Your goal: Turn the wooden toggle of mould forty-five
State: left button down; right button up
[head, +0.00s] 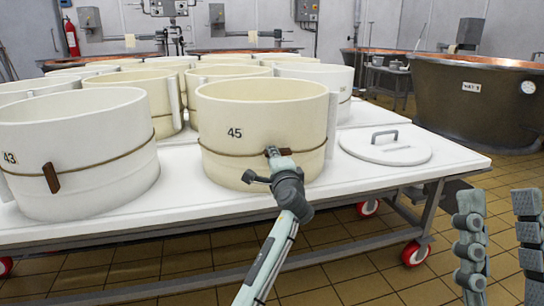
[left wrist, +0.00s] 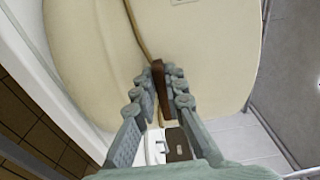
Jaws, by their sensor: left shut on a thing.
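Mould forty-five (head: 275,115) is a cream round tub marked 45, with a thin cord around it, on the white table. My left gripper (head: 279,153) reaches its front, and the gripper hides most of the toggle in the head view. In the left wrist view the brown wooden toggle (left wrist: 158,84) lies between the fingers of my left gripper (left wrist: 159,74), which are shut on it. The toggle runs across the cord (left wrist: 139,40) there. My right gripper (head: 498,200) is at the lower right, fingers apart and empty, away from the table.
Mould 43 (head: 75,140) stands to the left with its own brown toggle (head: 51,178). A white lid (head: 384,152) with a grey handle lies right of mould forty-five. More moulds stand behind. A copper vat (head: 475,95) is at the back right. The table (head: 220,205) is clear in front.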

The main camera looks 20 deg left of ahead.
pick_arm(q)
jog(key=c, duration=1.6)
grip_release()
jog(key=shift+r, duration=0.1)
notch_tip(320, 180, up, 10)
jog(key=shift+f, duration=0.1)
